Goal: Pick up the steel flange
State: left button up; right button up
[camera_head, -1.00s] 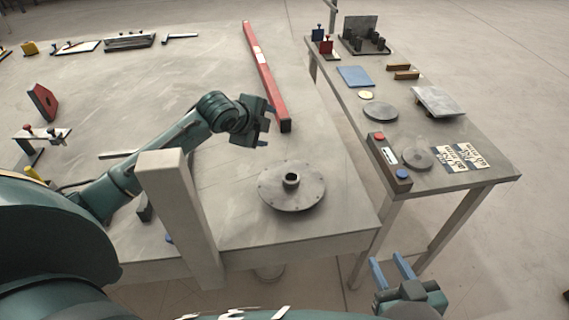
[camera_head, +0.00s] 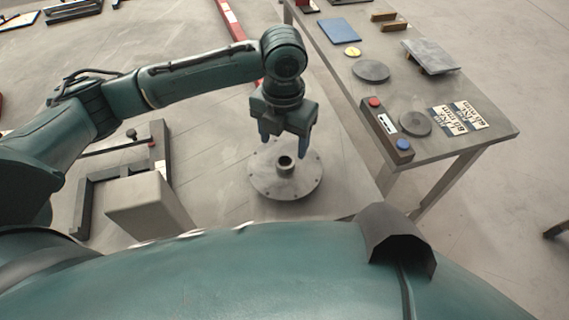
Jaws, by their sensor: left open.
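The steel flange (camera_head: 264,180) is a round grey disc with holes near its rim and a raised hub in the middle. It lies flat on the grey table (camera_head: 215,150) near the table's right end. My right gripper is out of view.
A grey post (camera_head: 145,208) stands left of the flange. A side table (camera_head: 450,98) at the right holds a button box (camera_head: 387,130), round plates and a blue plate (camera_head: 338,31). A red beam (camera_head: 232,20) lies behind my left arm.

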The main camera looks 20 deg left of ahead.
aim_at(285, 156)
pick_arm(q)
jog(key=shift+w+f, duration=0.15)
jog(key=shift+f, duration=1.6)
jog(key=shift+w+f, duration=0.15)
jog(key=shift+f, duration=1.6)
jog(key=shift+c, duration=0.5)
grip_shut()
jog(key=shift+w+r, duration=0.1)
jog(key=shift+r, duration=0.05)
